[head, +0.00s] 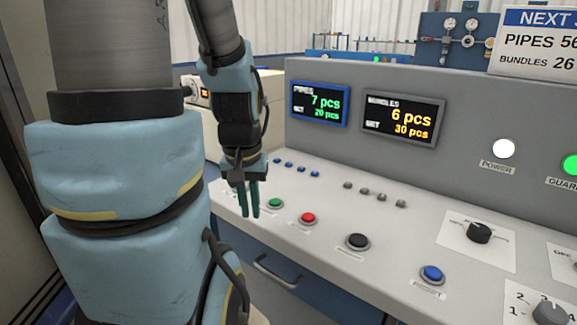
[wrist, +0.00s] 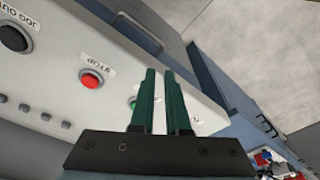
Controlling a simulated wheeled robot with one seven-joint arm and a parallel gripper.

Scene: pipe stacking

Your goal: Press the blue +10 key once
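A row of small blue keys (head: 301,169) sits on the panel below the PIPES display (head: 320,104). Their labels are too small to read, so I cannot tell which is +10. The display reads 7 pcs, set 20 pcs. My gripper (head: 249,209) points down over the panel's left part, near the green button (head: 275,203) and in front of and left of the blue keys. Its two green fingers, also in the wrist view (wrist: 160,82), have a narrow empty gap between them. They partly hide the green button in the wrist view. The blue keys do not show there.
The BUNDLES display (head: 404,117) reads 6 pcs, set 30 pcs. Grey keys (head: 375,193) lie below it. Red (head: 308,218), black (head: 357,242) and large blue (head: 432,274) buttons line the front. A dark knob (head: 479,233) stands at right.

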